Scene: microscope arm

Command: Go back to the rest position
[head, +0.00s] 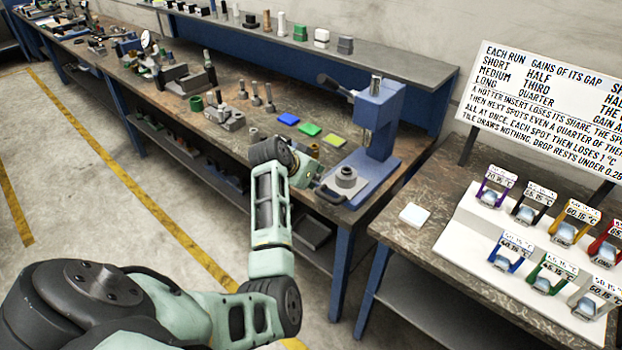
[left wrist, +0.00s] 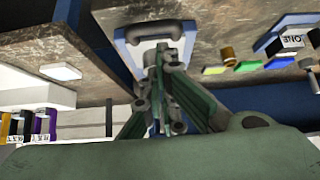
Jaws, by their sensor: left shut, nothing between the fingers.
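My left arm reaches up from the bottom of the head view, and my left gripper (head: 314,172) is near the front edge of the workbench, beside the base of the blue press (head: 372,130). The gripper is partly hidden by my own wrist there. In the left wrist view the gripper's fingers (left wrist: 166,62) are together with nothing between them. My right gripper is not in view.
Blue (head: 288,119), green (head: 308,130) and yellow (head: 334,141) tiles lie on the workbench (head: 285,90). A white tile (head: 414,215) lies on the right table beside a white stepped stand (head: 465,240) with several labelled coloured holders. A text sign (head: 540,100) stands behind. The left floor is clear.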

